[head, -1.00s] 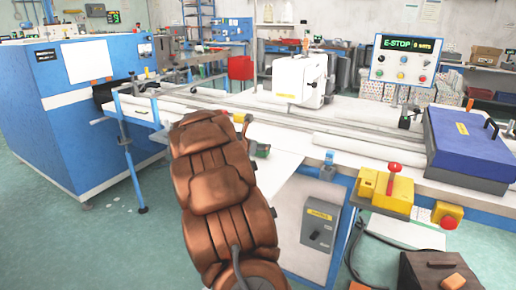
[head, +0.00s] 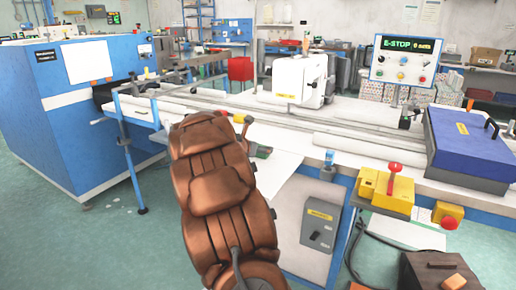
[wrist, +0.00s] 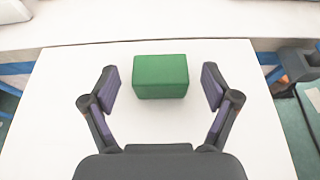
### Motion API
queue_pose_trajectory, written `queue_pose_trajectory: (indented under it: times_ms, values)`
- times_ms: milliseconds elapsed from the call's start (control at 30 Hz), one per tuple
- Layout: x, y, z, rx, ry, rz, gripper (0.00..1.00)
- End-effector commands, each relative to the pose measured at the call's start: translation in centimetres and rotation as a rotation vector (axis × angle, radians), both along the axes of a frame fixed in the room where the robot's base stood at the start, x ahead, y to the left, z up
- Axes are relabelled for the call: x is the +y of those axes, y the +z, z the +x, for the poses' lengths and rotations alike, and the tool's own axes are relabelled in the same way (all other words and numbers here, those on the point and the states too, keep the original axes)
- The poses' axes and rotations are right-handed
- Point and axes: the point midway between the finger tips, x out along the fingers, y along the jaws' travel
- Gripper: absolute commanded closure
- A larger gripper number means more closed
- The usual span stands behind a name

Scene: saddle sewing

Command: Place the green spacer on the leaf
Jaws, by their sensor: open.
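The green spacer (wrist: 160,77), a plain green block, sits on the white leaf (wrist: 66,110) in the wrist view, near its far edge. My gripper (wrist: 161,88) is open, with one dark finger on each side of the spacer. A gap shows between each finger and the block, and neither touches it. In the head view the leaf (head: 284,168) is the white flat panel in front of the bench. The spacer cannot be made out clearly there, close to my arm.
The long bench (head: 350,150) runs behind the leaf and carries a white machine head (head: 299,78). A grey switch box (head: 319,226) is below the leaf's right side. A yellow clamp block (head: 386,192) and a blue-lidded box (head: 466,145) are to the right.

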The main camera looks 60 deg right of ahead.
Motion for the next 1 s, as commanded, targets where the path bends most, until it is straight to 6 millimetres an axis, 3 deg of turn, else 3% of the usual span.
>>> queue_pose_trajectory:
  times_ms: [267,1000]
  values:
    - [0.0,0.6,0.0,0.002,0.0,-0.001,0.13]
    - [9.3,4.0,-0.3,0.001,0.001,0.001,0.13]
